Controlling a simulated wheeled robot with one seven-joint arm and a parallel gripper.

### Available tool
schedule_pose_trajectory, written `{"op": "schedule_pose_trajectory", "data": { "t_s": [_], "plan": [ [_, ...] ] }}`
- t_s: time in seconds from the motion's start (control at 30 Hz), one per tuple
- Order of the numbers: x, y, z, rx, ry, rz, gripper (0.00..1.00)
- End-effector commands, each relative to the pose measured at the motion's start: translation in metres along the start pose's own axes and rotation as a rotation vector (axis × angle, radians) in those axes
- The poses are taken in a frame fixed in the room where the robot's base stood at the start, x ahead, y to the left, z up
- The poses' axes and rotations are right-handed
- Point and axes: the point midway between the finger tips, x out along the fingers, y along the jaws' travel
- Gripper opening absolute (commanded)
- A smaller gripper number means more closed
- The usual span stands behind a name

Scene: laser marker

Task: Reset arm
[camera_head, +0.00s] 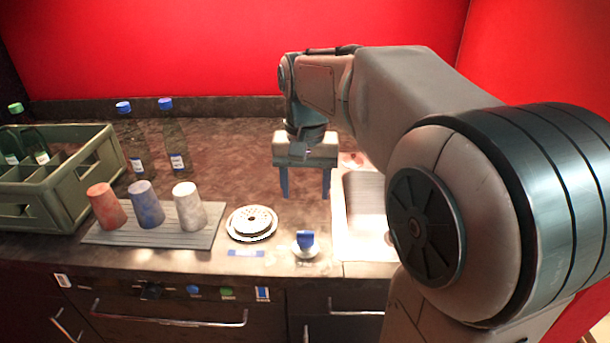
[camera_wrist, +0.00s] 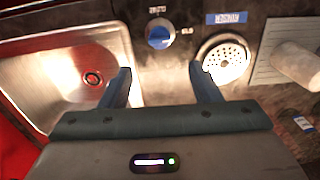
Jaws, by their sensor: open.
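My arm reaches in from the right in the head view, and my gripper (camera_head: 305,194) points down above the counter with its two blue fingers apart. Nothing is between the fingers. The gripper is behind the blue-topped knob (camera_head: 305,240) and between the round perforated rinser (camera_head: 252,222) and the sink (camera_head: 362,215). In the wrist view the open fingers (camera_wrist: 163,85) show with the knob (camera_wrist: 160,34) beyond them, the sink (camera_wrist: 70,70) at left and the rinser (camera_wrist: 226,60) at right.
Three cups, red (camera_head: 107,206), blue (camera_head: 146,205) and white (camera_head: 190,206), stand on a grey ribbed mat (camera_head: 120,238). Two blue-capped bottles (camera_head: 134,145) (camera_head: 174,140) stand behind them. A green crate (camera_head: 75,190) holds green-capped bottles at far left. Drawers (camera_head: 170,310) line the counter front.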

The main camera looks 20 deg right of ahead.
Motion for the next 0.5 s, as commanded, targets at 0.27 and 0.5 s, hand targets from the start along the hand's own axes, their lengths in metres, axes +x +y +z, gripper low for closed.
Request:
{"op": "schedule_pose_trajectory", "data": {
  "t_s": [0.27,0.5],
  "plan": [
    [-0.019,0.0,0.0,0.0,0.0,0.0,0.57],
    [-0.018,0.0,0.0,0.0,0.0,0.0,0.57]
  ]
}}
